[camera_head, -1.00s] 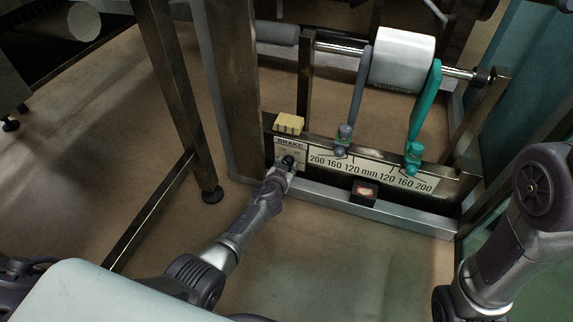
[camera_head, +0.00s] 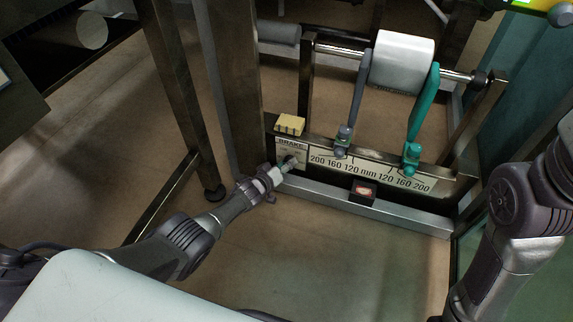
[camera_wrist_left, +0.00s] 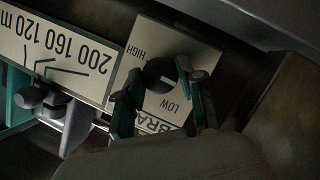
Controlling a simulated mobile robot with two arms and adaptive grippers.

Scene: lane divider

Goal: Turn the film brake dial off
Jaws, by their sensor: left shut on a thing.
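The film brake dial is a dark round knob on a pale plate (camera_wrist_left: 146,47) marked BRAKE, LOW and HIGH. In the left wrist view the dial (camera_wrist_left: 158,72) sits between the two green-and-dark fingers of my left gripper (camera_wrist_left: 158,88), which is shut on it. In the head view the left gripper (camera_head: 285,166) reaches the brake plate (camera_head: 283,144) from the lower left and hides part of it. Which way the dial points cannot be told. My right arm is at the right edge, with its gripper out of view.
Right of the plate runs a millimetre scale (camera_head: 370,172) with grey (camera_head: 343,140) and green (camera_head: 412,155) guide arms by a white roll (camera_head: 402,58). A yellow block (camera_head: 290,124) sits above the plate. A small lit switch (camera_head: 363,191) is below the scale.

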